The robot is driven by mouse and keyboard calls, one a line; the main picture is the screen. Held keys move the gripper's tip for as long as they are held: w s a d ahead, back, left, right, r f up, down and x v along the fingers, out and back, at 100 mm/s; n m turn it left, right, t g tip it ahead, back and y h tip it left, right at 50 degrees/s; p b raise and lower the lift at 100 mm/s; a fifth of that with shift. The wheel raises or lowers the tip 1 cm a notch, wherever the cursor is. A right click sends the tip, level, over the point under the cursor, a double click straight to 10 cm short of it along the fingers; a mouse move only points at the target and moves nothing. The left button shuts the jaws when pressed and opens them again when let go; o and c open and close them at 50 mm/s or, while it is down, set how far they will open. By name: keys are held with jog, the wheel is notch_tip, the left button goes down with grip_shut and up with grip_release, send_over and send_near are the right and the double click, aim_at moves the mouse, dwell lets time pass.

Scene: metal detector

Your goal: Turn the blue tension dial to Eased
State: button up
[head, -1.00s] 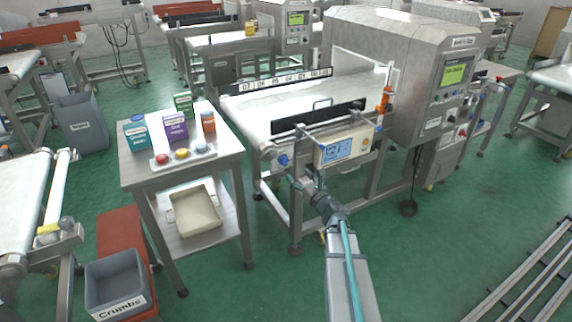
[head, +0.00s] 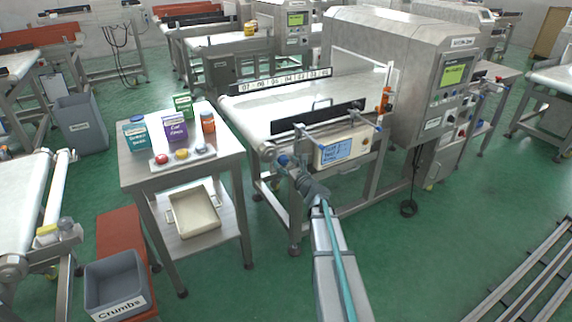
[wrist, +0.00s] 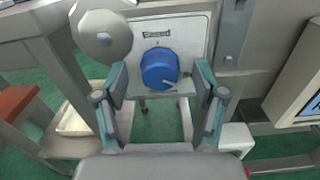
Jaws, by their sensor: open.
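The blue tension dial (wrist: 159,69) is on a pale plate (wrist: 190,35) at the conveyor's near end. A white pointer mark on it points to the lower right in the wrist view. A small label (wrist: 157,35) sits above it, too small to read surely. The dial also shows in the head view (head: 283,160). My gripper (wrist: 161,88) is open, with one finger to each side of the dial and slightly below it; I see no contact. In the head view my gripper (head: 290,167) is just in front of the dial, partly covering that area.
A round grey roller end (wrist: 103,36) is close at the upper left of the dial. A control box with a blue note (head: 338,149) is to the right. A side table (head: 205,165) with cartons stands left. Green floor is open in front.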

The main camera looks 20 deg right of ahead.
jog(key=c, duration=1.1)
jog(key=shift+c, duration=0.2)
